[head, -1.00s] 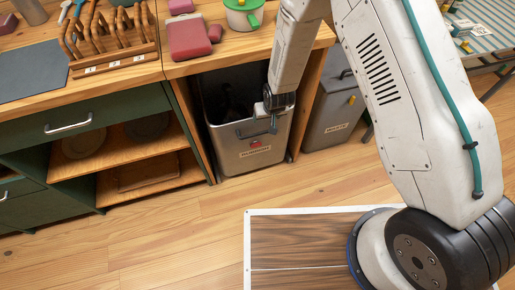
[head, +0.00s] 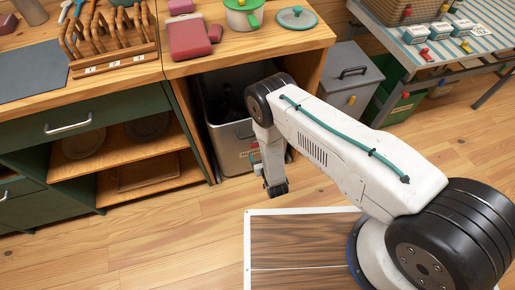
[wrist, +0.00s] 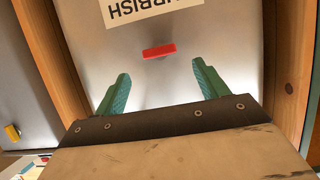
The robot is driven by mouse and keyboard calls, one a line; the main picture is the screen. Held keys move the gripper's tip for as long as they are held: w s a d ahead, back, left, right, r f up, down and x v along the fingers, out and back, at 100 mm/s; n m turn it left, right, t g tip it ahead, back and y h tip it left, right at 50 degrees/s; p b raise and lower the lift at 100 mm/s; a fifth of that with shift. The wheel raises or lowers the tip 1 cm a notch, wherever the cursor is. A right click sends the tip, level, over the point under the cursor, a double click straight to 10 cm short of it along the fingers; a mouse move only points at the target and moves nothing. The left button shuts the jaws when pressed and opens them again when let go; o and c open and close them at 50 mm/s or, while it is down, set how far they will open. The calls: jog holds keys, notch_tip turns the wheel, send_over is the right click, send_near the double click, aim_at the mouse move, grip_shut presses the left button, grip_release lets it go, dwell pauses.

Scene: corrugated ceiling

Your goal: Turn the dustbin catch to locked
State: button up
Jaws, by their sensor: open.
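The grey metal dustbin (head: 228,150) stands in the open bay under the wooden counter. Its front fills much of the wrist view (wrist: 100,50), with an upside-down label (wrist: 150,8) ending in "BBISH". The red catch (wrist: 159,51) lies nearly level across the picture, slightly tilted, just below the label. My gripper (wrist: 160,84) is open, its two green fingers spread on either side below the catch, with nothing between them. I cannot tell the exact gap to the bin. In the head view my arm covers part of the bin's front.
A second grey bin (head: 345,82) with a yellow catch (head: 351,100) stands right of the bay. Wooden bay walls (wrist: 292,60) flank the dustbin closely. The counter (head: 250,57) overhangs above. The floor (head: 160,225) in front is clear.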

aim_at(256, 146)
jog(key=x, duration=0.5)
jog(key=shift+w+a+f, duration=0.1)
jog(key=shift+w+f, duration=0.05)
jog(key=shift+w, duration=0.2)
jog(key=c, duration=1)
